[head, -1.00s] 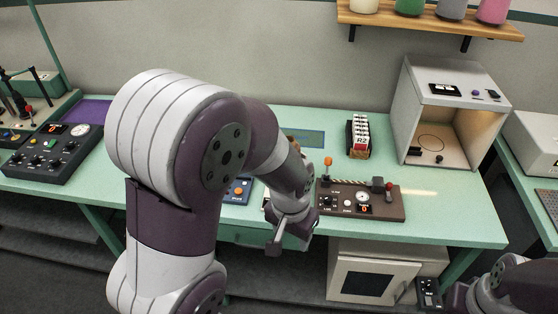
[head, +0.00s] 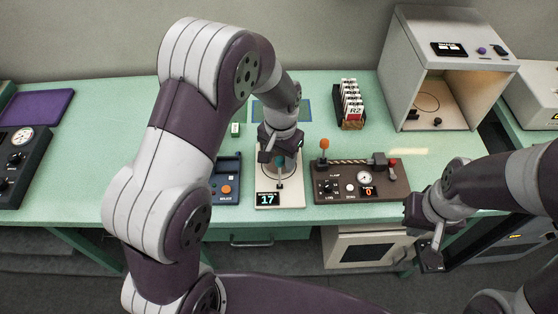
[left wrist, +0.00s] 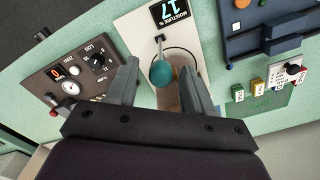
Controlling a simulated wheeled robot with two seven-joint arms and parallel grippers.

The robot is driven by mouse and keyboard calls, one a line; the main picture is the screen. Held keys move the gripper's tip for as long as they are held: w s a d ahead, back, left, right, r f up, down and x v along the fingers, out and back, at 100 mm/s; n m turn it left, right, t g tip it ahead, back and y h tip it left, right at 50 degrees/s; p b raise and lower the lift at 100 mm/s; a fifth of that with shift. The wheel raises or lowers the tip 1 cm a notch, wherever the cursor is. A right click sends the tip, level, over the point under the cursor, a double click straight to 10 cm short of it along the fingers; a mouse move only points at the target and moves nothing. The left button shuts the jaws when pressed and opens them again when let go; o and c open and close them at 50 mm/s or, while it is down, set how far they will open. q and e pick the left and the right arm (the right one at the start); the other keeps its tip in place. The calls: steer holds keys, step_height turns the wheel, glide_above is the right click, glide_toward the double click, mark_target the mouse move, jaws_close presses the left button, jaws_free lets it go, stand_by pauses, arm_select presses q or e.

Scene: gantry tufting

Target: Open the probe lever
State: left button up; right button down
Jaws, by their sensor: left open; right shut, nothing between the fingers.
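The white moisture meter (head: 292,196) with its display reading 17 stands on the green bench, and shows upside down in the left wrist view (left wrist: 135,40). My left gripper (left wrist: 161,66) is open over the meter, a finger on each side of the knob in that view. I cannot tell whether the knob is at fingertip depth. In the head view my left gripper (head: 280,157) hides part of the meter. My right gripper (head: 432,256) is shut and empty in front of the bench's edge at the right.
A brown clamp panel (head: 350,192) with an orange-knobbed lever stands close right of the meter, and a blue device (head: 227,188) close left. A card box (head: 348,122) stands behind. An open grey cabinet (head: 392,76) is at the back right.

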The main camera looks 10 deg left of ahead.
mark_target(280, 167)
arm_select(q)
steer(key=f, duration=0.3)
steer(key=shift+w+a, duration=0.25)
steer(key=shift+s+d+f, duration=0.1)
steer(key=shift+s+f, duration=0.05)
steer(key=shift+f, duration=0.2)
steer(key=shift+s+d, duration=0.2)
steer(key=shift+w+a+f, duration=0.15)
steer(key=c, duration=0.3)
jaws_close()
